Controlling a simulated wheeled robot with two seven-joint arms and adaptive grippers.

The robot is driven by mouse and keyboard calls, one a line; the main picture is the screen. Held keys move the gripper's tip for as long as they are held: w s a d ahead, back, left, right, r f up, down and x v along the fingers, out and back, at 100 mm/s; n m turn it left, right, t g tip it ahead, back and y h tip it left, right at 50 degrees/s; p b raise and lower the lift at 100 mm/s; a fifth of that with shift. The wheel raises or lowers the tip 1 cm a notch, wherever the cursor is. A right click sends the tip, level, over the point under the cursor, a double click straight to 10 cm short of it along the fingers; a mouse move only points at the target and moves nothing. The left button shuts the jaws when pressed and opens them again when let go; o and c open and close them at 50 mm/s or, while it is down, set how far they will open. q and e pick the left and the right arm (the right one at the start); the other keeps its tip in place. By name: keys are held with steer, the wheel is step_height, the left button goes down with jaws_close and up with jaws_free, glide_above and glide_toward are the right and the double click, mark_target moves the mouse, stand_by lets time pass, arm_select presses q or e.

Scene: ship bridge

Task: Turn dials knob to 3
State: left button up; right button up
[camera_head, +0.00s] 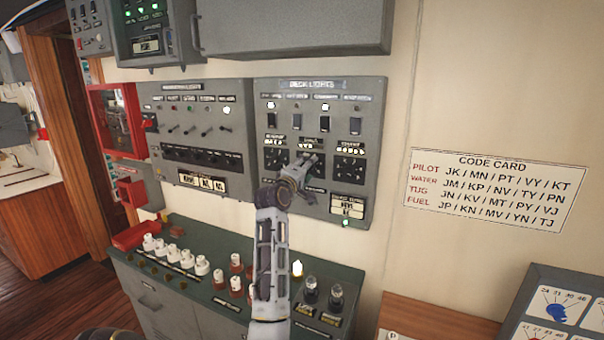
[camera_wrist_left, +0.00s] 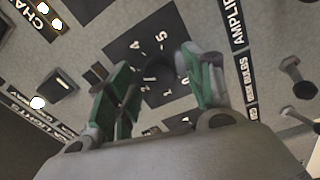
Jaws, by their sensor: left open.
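The grey DECK LIGHTS panel (camera_head: 373,120) on the wall has a row of dials with black numbered plates; the right dial (camera_head: 349,166) shows clearly. My left gripper (camera_head: 303,165) is at the middle dial and partly covers it. In the left wrist view my left gripper (camera_wrist_left: 160,85) is open, with its green-padded fingers on either side of a black dial plate (camera_wrist_left: 148,50) with white numbers. The dark knob (camera_wrist_left: 155,68) lies between the fingers, partly hidden. I cannot tell whether the fingers touch it or which number it points to.
A second grey switch panel (camera_head: 190,140) is to the left. A grey cabinet (camera_head: 290,25) hangs above. Below is a green-topped console (camera_head: 205,282) with white and red knobs. A code card (camera_head: 495,188) is on the wall to the right.

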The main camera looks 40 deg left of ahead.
arm_select(q)
steer(key=v, duration=1.2)
stand_by(0.4)
steer(key=shift+a, duration=0.1)
stand_by(0.4)
